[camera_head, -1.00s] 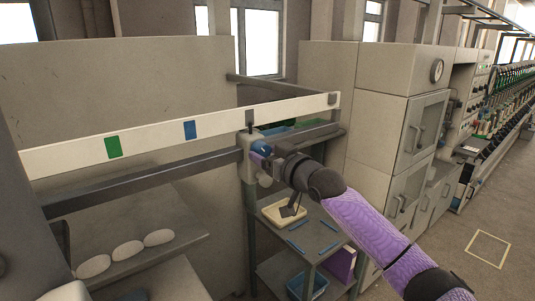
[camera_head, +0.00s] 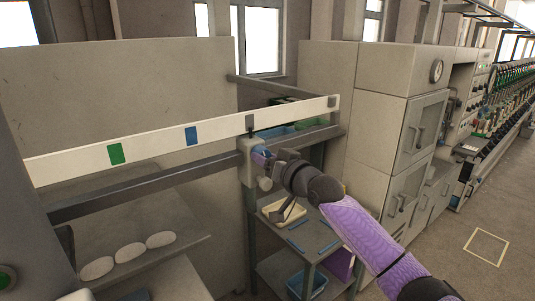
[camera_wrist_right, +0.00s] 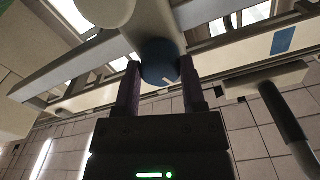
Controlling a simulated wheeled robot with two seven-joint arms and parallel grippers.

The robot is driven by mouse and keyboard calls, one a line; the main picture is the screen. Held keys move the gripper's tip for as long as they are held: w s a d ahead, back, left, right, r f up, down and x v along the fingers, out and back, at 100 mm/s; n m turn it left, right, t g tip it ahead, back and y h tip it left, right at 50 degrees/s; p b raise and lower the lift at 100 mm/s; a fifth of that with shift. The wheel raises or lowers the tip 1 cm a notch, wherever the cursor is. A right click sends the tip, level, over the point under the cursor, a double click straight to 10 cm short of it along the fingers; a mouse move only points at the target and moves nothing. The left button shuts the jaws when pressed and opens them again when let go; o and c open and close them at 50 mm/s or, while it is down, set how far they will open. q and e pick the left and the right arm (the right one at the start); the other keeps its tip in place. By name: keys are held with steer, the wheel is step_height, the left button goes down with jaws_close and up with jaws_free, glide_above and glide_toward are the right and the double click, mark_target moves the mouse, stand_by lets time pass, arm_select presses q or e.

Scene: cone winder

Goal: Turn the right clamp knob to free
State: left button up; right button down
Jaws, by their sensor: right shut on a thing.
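The right clamp (camera_head: 247,172) is a pale grey block on the dark rail, near its right end. Its blue round knob (camera_head: 259,156) is partly hidden by my gripper in the head view. In the right wrist view the knob (camera_wrist_right: 160,60) shows a short white mark pointing toward the lower right. My right gripper (camera_head: 268,158) reaches the knob from the right. In the right wrist view its two dark fingers (camera_wrist_right: 159,74) sit on either side of the knob, shut on it. My left gripper is not in view.
A white bar (camera_head: 70,165) with green and blue marks runs above the dark rail (camera_head: 150,186). A shelf trolley (camera_head: 325,238) with a cream tray (camera_head: 272,213) stands below my right arm. Grey cabinets (camera_head: 385,130) stand behind it. Floor at the right is open.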

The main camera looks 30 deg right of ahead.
steer(key=m+p, duration=0.3)
steer(key=m, duration=0.3)
steer(key=shift+r, duration=0.15)
steer(key=m+p, duration=0.2)
steer(key=m, duration=0.4)
steer(key=shift+a, duration=0.1)
stand_by(0.5)
steer(key=shift+c, duration=0.8)
jaws_free()
steer(key=s, duration=1)
steer(key=shift+d+b, duration=0.3)
steer(key=shift+d, duration=0.1)
